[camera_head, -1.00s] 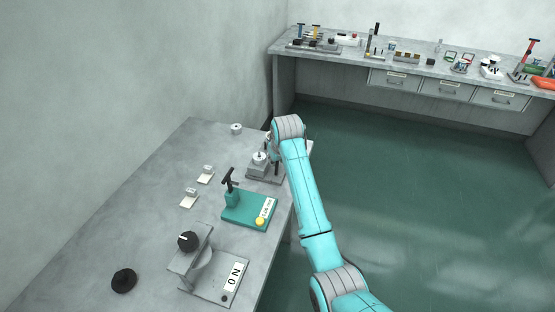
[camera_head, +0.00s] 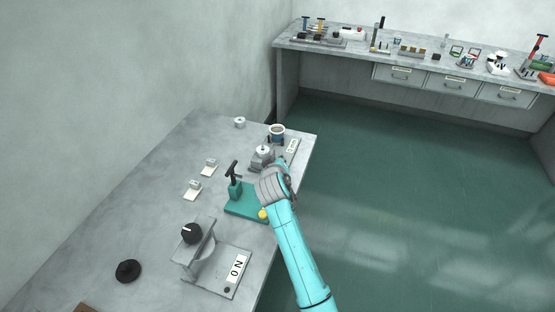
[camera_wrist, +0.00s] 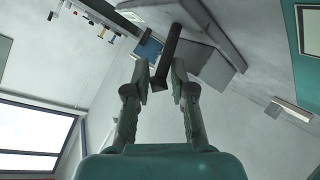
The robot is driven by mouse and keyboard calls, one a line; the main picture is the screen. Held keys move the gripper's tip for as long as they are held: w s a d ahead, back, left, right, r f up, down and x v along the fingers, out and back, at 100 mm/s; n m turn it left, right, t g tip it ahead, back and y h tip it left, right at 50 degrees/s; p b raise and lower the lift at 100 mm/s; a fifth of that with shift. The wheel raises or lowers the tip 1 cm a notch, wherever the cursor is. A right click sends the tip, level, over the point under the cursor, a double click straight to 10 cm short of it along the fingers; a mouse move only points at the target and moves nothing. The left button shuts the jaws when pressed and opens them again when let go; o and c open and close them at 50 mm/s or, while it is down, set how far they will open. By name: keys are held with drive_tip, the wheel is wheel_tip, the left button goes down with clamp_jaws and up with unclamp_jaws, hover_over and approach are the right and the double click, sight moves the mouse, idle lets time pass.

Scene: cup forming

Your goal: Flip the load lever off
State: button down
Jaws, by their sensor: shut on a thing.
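My gripper (camera_wrist: 167,78) shows in the wrist view with its two fingers close around a dark bar-like lever (camera_wrist: 171,45). This lever appears to belong to the grey device (camera_wrist: 222,22) behind it. In the head view the grey device (camera_head: 261,157) stands near the table's right edge, with a white label (camera_head: 292,146) beside it that is too small to read. My wrist (camera_head: 270,186) is just in front of it and hides the lever and my fingertips.
A teal stand (camera_head: 240,203) with a black T-handle (camera_head: 232,170) is left of my wrist. Two small white holders lie left.

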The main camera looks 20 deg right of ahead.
drive_tip(key=shift+d, duration=0.1)
idle(0.4)
drive_tip(key=c, duration=1.2)
unclamp_jaws()
drive_tip(key=shift+c, duration=0.2)
drive_tip(key=shift+s, duration=0.1)
drive_tip(key=v, duration=1.2)
drive_tip(key=shift+f, duration=0.25)
drive_tip(key=shift+s, duration=0.1)
